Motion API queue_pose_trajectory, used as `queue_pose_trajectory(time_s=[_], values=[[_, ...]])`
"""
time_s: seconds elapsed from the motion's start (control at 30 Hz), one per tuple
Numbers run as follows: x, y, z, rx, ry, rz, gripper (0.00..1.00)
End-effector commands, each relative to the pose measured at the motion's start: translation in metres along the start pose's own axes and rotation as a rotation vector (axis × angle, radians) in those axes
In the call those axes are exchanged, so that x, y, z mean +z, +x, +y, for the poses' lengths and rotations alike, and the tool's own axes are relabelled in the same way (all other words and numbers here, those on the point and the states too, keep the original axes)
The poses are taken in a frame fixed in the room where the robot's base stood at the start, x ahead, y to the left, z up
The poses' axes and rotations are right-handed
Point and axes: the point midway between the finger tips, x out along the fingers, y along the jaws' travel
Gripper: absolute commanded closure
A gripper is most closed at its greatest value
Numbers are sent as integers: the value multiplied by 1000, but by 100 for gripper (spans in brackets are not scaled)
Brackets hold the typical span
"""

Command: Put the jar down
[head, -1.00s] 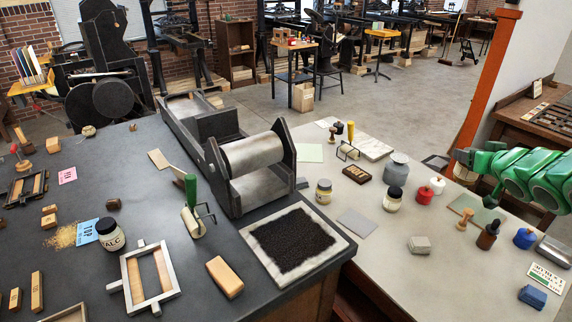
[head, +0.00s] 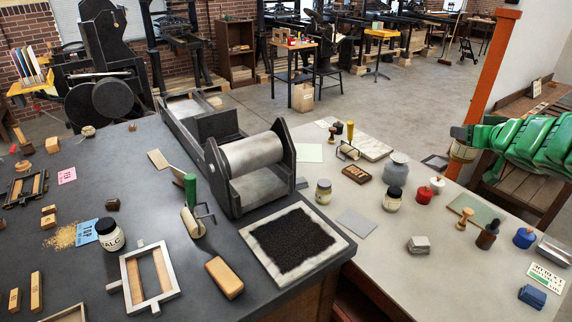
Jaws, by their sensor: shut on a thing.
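My gripper (head: 468,138) is at the right, at the end of my green arm, above the far right part of the pale grey table (head: 360,278). It is shut on a jar (head: 462,152) with a pale body, below a dark part near the top. The jar hangs in the air beside the orange post in the picture. The arm and gripper hide part of the jar, and the fingers do not show clearly.
An orange post (head: 484,85) rises behind.

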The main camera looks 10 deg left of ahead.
Motion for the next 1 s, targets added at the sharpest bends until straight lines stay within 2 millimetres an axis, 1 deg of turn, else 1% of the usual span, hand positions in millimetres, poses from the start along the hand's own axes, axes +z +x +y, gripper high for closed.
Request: queue_pose_trajectory(time_s=[0.27, 0.37, 0.5, 0.67, 0.7, 0.97, 1.0], values=[[-9, 22, -47, -67, -28, 0, 80], [-13, 32, -72, -103, -43, -1, 80], [-18, 46, -113, -159, -67, -1, 80], [-23, 59, -161, -222, -93, -2, 80], [-24, 62, -173, -238, -100, -2, 80], [-30, 74, -254, -341, -142, -2, 80], [-30, 75, -267, -357, -149, -2, 80]])
